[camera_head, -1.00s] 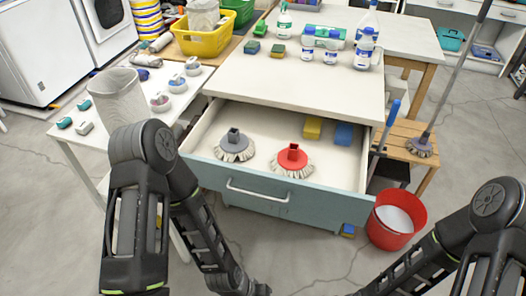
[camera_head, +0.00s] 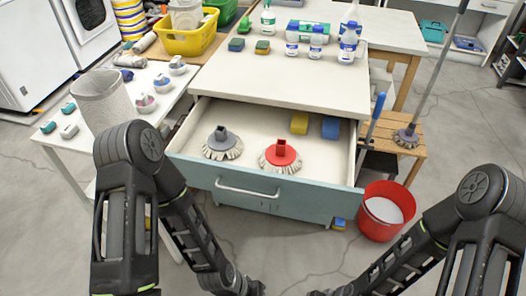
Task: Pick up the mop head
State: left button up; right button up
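Two mop heads lie in the open drawer (camera_head: 262,118) of the cabinet. The grey mop head (camera_head: 222,144) is on the left and the red mop head (camera_head: 281,156) is to its right, near the drawer front. Both have pale fringes and an upright socket. My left arm comes in from the left and my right arm from the right, both low in front of the drawer. Only the edges of my grippers reach the bottom of the view, outside the drawer, and their fingers cannot be made out. Neither arm touches a mop head.
A yellow sponge (camera_head: 299,122) and a blue sponge (camera_head: 331,127) lie at the drawer's back right. A red bucket (camera_head: 384,210) stands on the floor at right. A white side table (camera_head: 100,150) with a bin (camera_head: 103,102) is at left. Several bottles stand on the cabinet top.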

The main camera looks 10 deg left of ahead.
aim_at(222, 140)
jog(key=k+j+z, duration=0.25)
jog(key=j, duration=0.15)
jog(key=k+j+z, duration=0.1)
jog(key=j+z, duration=0.15)
jog(key=j, duration=0.15)
jog(key=k+j+z, duration=0.25)
jog(key=i+j, duration=0.05)
jog(key=j, duration=0.05)
